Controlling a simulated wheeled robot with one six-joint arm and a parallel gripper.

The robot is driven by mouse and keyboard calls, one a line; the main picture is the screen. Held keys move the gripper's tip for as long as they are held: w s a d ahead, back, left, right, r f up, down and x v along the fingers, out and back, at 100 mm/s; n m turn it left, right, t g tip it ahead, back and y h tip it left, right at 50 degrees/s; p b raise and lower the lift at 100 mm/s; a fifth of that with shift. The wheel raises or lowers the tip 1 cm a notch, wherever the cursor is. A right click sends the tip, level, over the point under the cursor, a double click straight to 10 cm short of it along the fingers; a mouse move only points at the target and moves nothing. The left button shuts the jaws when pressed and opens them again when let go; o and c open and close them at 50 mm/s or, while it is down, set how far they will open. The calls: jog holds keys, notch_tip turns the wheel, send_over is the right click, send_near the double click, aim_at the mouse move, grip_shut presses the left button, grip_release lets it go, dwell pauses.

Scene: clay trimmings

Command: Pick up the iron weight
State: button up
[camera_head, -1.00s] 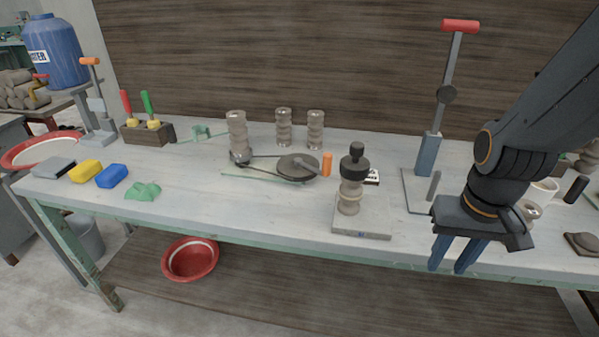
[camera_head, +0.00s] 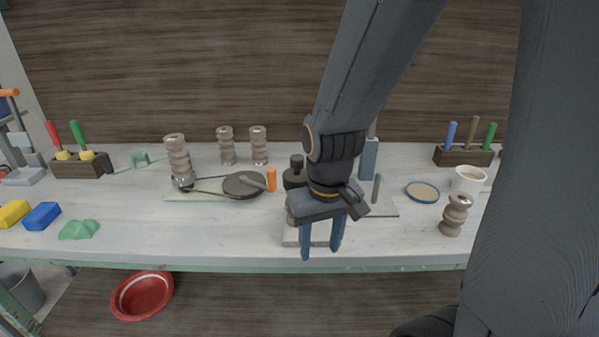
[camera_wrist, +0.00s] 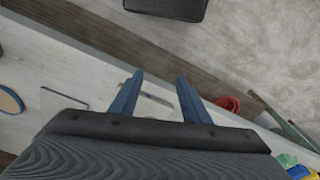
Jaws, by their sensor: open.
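The iron weight (camera_head: 296,175) is a dark, round piece with a knob on top. In the head view it sits at the middle of the bench, partly hidden behind my wrist. The clay column under it is mostly covered by my gripper, and the pale board (camera_head: 290,238) below shows only in part. My gripper (camera_head: 321,252) is open and empty, fingers pointing down, in front of the board near the bench's front edge. In the wrist view my open fingers (camera_wrist: 160,80) have nothing between them; I cannot make out the weight there.
A clay column (camera_head: 177,160), a turntable (camera_head: 244,185) and an orange handle (camera_head: 271,180) stand left of the weight. A grey lever press (camera_head: 369,158) is close behind my wrist. To the right are a blue-rimmed dish (camera_head: 422,192), a white cup (camera_head: 469,179) and another clay column (camera_head: 455,214).

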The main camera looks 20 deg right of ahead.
aim_at(297, 167)
jog(key=o, duration=0.4)
jog(key=shift+w+d+r, duration=0.15)
jog(key=shift+w+r, duration=0.05)
jog(key=shift+r, duration=0.1)
jog(key=shift+c, duration=0.2)
jog(key=o, duration=0.4)
jog(key=w+d+r+n+y+p, duration=0.1)
jog(key=w+r+n, duration=0.2)
jog(key=w+r, duration=0.1)
jog(key=w+r+n+t+y+p, duration=0.1)
jog(key=w+r+n, duration=0.2)
jog(key=w+r, duration=0.2)
jog(key=w+d+r+n+t+y+p, duration=0.1)
jog(key=w+r+n, duration=0.1)
jog(key=w+r, duration=0.3)
jog(key=shift+w+d+r+n, duration=0.1)
jog(key=shift+d+r+n, duration=0.15)
jog(key=shift+d+n, duration=0.15)
jog(key=shift+o, duration=0.2)
jog(key=shift+w+a+p, duration=0.1)
jog(key=shift+w+p, duration=0.05)
jog(key=shift+p, duration=0.15)
jog(key=shift+p+x, duration=1.35)
jog(key=shift+x, duration=2.45)
